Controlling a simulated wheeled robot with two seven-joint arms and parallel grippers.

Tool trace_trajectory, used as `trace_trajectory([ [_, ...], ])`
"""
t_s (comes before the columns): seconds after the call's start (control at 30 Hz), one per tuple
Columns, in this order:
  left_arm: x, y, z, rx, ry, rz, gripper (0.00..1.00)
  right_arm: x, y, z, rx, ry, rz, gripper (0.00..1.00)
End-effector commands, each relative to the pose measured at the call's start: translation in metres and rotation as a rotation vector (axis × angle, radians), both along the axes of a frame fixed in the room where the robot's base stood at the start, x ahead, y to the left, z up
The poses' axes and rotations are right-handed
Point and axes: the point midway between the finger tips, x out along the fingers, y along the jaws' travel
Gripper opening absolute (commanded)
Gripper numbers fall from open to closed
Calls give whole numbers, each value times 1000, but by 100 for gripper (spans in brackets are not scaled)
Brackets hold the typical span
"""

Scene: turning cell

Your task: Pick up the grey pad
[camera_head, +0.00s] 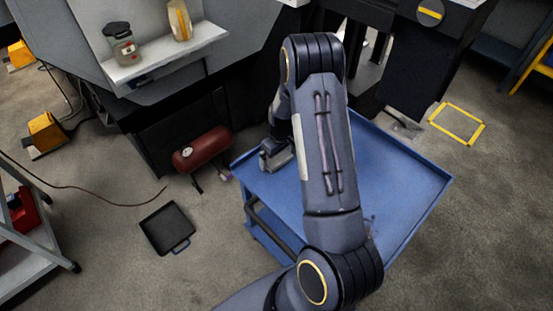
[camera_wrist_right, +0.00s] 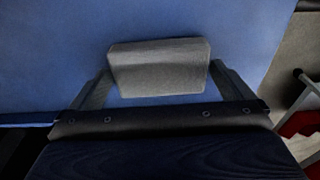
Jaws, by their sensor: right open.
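The grey pad (camera_wrist_right: 160,66) lies on the blue cart top in the right wrist view. My right gripper (camera_wrist_right: 160,74) is open, with one finger on the left and one on the right of the pad. The near part of the pad sits between the fingers, with small gaps on both sides. In the head view my right gripper (camera_head: 276,156) is low over the left corner of the blue cart (camera_head: 400,180). There I cannot clearly tell the pad from the gripper. I cannot tell how high the fingers are above the cart top. My left gripper is not in view.
The cart top has a raised rim and looks bare right of my arm. A red tank (camera_head: 203,147) stands by the machine, left of the cart. A black tray (camera_head: 167,228) lies on the floor. A shelf (camera_head: 165,58) holds a jar (camera_head: 122,45) and a bottle (camera_head: 180,20).

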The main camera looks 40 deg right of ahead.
Motion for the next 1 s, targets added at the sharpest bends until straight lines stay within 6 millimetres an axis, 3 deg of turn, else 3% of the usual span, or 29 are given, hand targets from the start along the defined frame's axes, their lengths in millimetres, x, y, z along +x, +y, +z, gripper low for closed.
trace_trajectory([
  [0.2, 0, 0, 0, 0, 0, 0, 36, 0, 0, 0, 0, -1, 0, 99],
  [0.43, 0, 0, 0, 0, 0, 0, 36, 0, 0, 0, 0, 0, -1, 69],
  [0.77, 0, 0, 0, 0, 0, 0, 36, 0, 0, 3, 0, -1, -1, 68],
  [1.0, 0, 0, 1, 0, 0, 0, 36, 1, 0, 32, -1, -5, 0, 68],
])
